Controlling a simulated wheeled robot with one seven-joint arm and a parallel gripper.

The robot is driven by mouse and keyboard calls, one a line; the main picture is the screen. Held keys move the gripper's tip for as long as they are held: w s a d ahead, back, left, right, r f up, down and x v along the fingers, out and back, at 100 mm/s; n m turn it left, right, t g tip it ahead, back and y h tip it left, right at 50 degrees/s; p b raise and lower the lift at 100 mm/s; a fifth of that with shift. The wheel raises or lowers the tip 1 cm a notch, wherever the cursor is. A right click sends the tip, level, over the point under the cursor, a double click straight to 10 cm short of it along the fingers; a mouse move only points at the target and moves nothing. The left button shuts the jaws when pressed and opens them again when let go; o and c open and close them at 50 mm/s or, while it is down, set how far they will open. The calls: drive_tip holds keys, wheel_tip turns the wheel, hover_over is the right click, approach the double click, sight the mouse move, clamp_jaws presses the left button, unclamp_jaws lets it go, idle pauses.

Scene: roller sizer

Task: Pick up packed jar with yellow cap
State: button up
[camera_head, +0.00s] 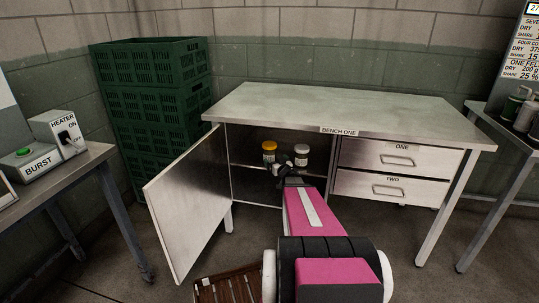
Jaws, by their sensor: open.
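The jar with the yellow cap (269,151) stands on a shelf inside the open cupboard of the bench, on the left. Its lower part is partly hidden by my gripper. A second jar with a white cap (301,155) stands just right of it on the same shelf. My gripper (274,169) reaches into the cupboard opening, in front of and slightly below the jars. It looks open and empty. It is small and dark here, so I cannot tell whether it touches a jar.
The bench marked BENCH ONE (330,107) has its cupboard door (190,205) swung open at left. Drawers ONE (398,160) and TWO (390,188) are shut. Green crates (155,100) are stacked behind left. A side table (60,175) holds control boxes. A brown slatted item (228,288) lies low in front.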

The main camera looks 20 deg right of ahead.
sight(270, 153)
drive_tip(key=w, duration=0.8)
drive_tip(key=shift+w+a+r, duration=0.1)
drive_tip(key=shift+w, duration=0.2)
drive_tip(key=c, duration=1.1)
